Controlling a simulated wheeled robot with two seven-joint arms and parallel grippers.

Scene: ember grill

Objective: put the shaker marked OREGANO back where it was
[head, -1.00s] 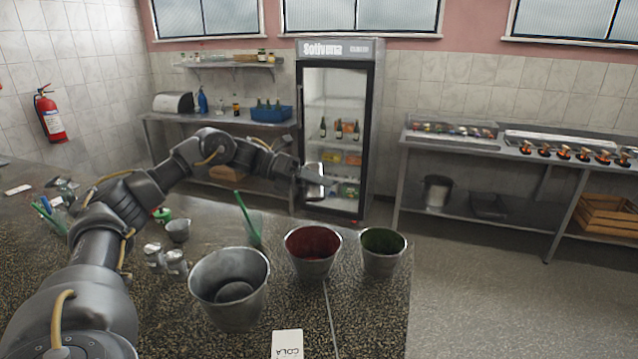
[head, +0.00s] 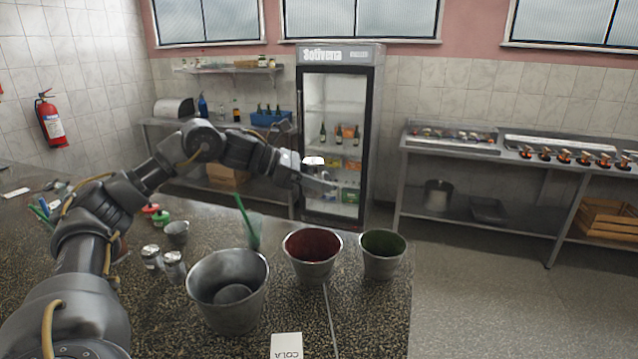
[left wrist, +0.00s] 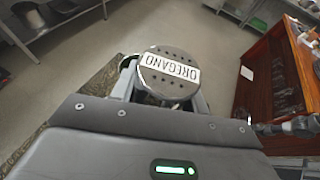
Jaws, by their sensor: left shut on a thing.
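The shaker marked OREGANO (left wrist: 168,72) shows from above in the left wrist view, with a round perforated metal lid and a white label. My left gripper (head: 318,180) is shut on it and holds it in the air beyond the far edge of the speckled counter. In the head view the held shaker (head: 313,161) is small, with its pale top showing at the fingers. Two similar metal shakers (head: 152,257) (head: 174,267) stand side by side on the counter at left. Their markings are not readable. My right gripper is not in view.
A COLA card (head: 287,346) lies in front. A fridge (head: 375,120) stands behind.

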